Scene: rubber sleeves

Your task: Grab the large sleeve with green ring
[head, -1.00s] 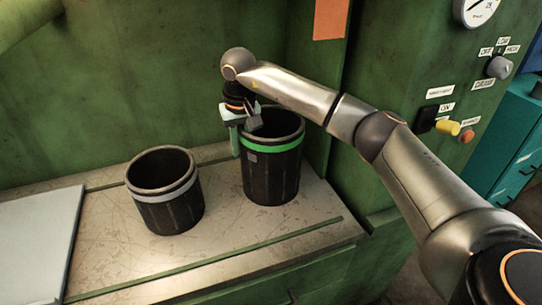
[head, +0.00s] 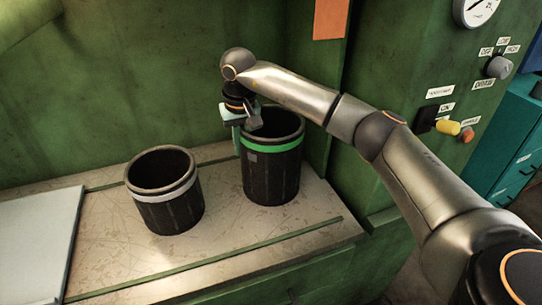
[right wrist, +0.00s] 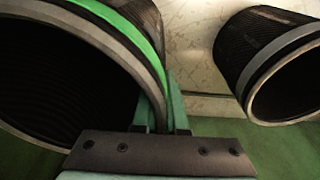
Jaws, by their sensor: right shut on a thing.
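The large black sleeve with the green ring (head: 271,172) stands upright on the metal worktop. My right gripper (head: 240,138) comes down from above at its upper left rim and is shut on its wall, one finger outside and the other inside the opening. In the right wrist view the sleeve with the green ring (right wrist: 125,30) fills the left side, and the gripper's teal fingers (right wrist: 163,115) pinch its rim. The left gripper does not show.
A shorter black sleeve with a white ring (head: 170,208) stands to the left on the worktop (head: 225,245), apart from the other. A pale plate (head: 35,240) lies at far left. A green panel with knobs (head: 445,125) rises at right, and a green wall stands behind.

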